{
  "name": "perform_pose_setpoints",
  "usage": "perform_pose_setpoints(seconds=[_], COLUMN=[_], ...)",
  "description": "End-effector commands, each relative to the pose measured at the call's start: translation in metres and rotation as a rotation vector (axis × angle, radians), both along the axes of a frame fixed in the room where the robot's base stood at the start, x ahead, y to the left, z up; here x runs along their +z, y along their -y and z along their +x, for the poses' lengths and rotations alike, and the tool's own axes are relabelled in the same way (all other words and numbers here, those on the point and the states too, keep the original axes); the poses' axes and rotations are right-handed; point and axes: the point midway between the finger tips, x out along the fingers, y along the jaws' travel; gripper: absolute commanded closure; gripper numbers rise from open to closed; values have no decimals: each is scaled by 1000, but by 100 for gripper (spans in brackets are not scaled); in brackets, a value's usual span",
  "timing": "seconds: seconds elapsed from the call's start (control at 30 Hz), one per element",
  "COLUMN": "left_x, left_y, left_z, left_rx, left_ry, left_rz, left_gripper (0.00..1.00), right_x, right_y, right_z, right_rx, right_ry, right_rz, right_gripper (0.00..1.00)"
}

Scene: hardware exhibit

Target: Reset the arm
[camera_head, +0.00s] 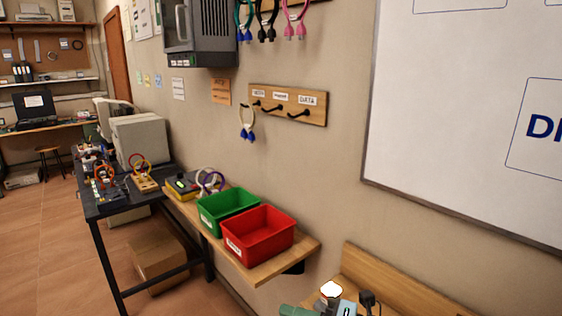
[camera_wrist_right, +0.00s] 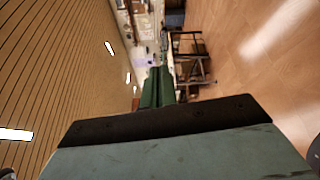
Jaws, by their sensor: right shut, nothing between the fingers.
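My right gripper shows in the right wrist view (camera_wrist_right: 157,88), its two green fingers shut together with nothing between them. They point out into the open room, away from any object close by. In the head view only a small greenish part (camera_head: 295,311) shows at the bottom edge, probably of this gripper; the rest is cut off. My left gripper is in neither view.
A wooden wall shelf (camera_head: 268,274) holds a green bin (camera_head: 229,209) and a red bin (camera_head: 258,233). A dark table (camera_head: 119,207) with small devices stands left. A hook board (camera_head: 289,104) and a whiteboard (camera_head: 462,130) are on the wall. Open floor lies left.

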Motion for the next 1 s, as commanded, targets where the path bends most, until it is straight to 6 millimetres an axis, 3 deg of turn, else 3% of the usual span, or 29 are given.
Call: perform_pose_setpoints(seconds=[0.1, 0.23, 0.33, 0.47, 0.6, 0.7, 0.83, 1.0], left_x=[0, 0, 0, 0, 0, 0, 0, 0], left_y=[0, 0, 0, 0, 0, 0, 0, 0], left_z=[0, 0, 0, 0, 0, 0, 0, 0], left_rx=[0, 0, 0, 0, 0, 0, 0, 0], left_ry=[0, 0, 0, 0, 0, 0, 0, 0], left_rz=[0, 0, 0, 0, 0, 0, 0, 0], left_gripper=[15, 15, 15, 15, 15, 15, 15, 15], right_x=[37, 51, 40, 3, -54, -91, -123, -146], right_y=[14, 55, 94, 144, 183, 197, 202, 200], right_z=[6, 17, 19, 6, -34, -73, -122, -180], right_rx=[-210, -474, -694, -985, -1287, -1463, -1621, -1754], right_ry=[-84, -226, -370, -604, -903, -1116, -1346, -1590], right_rz=[304, 576, 739, 888, 962, 958, 911, 819], right_gripper=[100, 100, 100, 100, 100, 100, 100, 100])
